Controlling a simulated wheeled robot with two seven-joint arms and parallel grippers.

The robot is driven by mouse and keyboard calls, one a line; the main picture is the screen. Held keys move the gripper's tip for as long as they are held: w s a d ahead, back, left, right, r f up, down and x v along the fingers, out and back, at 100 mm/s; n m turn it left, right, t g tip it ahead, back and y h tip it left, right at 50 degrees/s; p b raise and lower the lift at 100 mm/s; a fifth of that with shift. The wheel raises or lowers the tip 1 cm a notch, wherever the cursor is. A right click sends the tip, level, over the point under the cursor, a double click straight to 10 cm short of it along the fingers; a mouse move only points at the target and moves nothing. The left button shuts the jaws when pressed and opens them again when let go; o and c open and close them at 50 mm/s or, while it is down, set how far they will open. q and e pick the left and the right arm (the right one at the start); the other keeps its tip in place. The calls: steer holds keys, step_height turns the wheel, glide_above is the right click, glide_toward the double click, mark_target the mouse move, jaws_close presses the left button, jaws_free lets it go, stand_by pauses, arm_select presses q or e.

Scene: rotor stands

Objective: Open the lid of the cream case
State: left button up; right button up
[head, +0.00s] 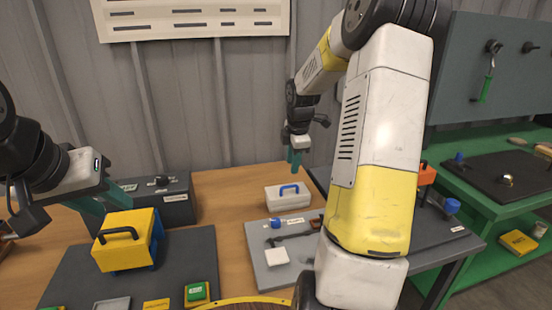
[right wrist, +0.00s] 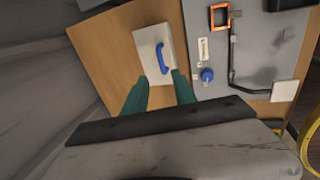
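The cream case (head: 287,198) sits on the wooden table at the back, its lid down, with a blue handle (head: 289,189) on top. The case also shows in the right wrist view (right wrist: 153,52), its blue handle (right wrist: 161,58) on the face toward me. My right gripper (head: 294,160) is above the case in the head view, pointing down. Its green fingers (right wrist: 160,92) are apart with nothing between them, short of the case. My left gripper (head: 108,200) is at the left by a yellow case (head: 125,240); its fingertips are partly hidden.
A grey board (head: 262,262) with a blue knob, a bent dark rod and a white square lies in front of the cream case. A dark grey box (head: 172,208) stands to the left. Bare wooden table lies between it and the cream case.

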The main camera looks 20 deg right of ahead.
glide_above(287, 190)
steer(key=s, duration=0.3)
steer(key=shift+s+a+f, duration=0.1)
steer(key=shift+f, duration=4.8)
steer(key=shift+c, duration=0.4)
